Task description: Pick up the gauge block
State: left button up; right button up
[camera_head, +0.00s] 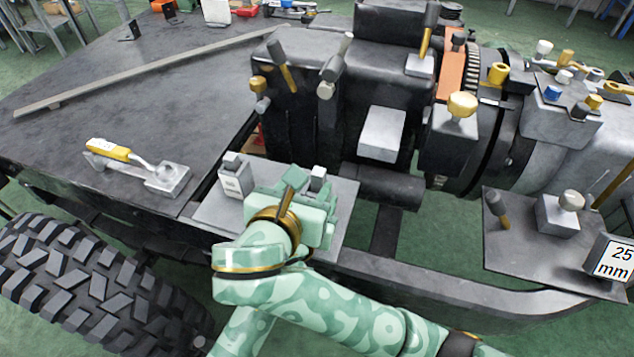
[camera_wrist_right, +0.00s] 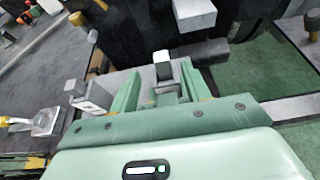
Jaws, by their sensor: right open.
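A dark block with a white face marked "25 mm" (camera_head: 612,258) sits at the right end of a plate in the head view. Two small pale metal blocks stand on a grey plate by my right gripper: a labelled one (camera_head: 235,178) and a plainer one (camera_head: 318,176). I cannot tell which block is the gauge block. My right gripper (camera_head: 300,192) is over this plate. In the wrist view its fingers (camera_wrist_right: 160,88) are apart, with the plainer block (camera_wrist_right: 162,66) showing between them. Whether they touch it cannot be told. My left gripper is not in view.
A yellow-handled clamp (camera_head: 125,157) lies on the dark deck at left. Large machinery (camera_head: 360,60) with metal blocks and knobs rises behind the plate. A knobbed block (camera_head: 558,214) stands on the right plate. A tyre (camera_head: 90,290) is at lower left.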

aim_at(315, 176)
jog(key=x, duration=0.7)
jog(key=shift+f, duration=0.15)
grip_shut()
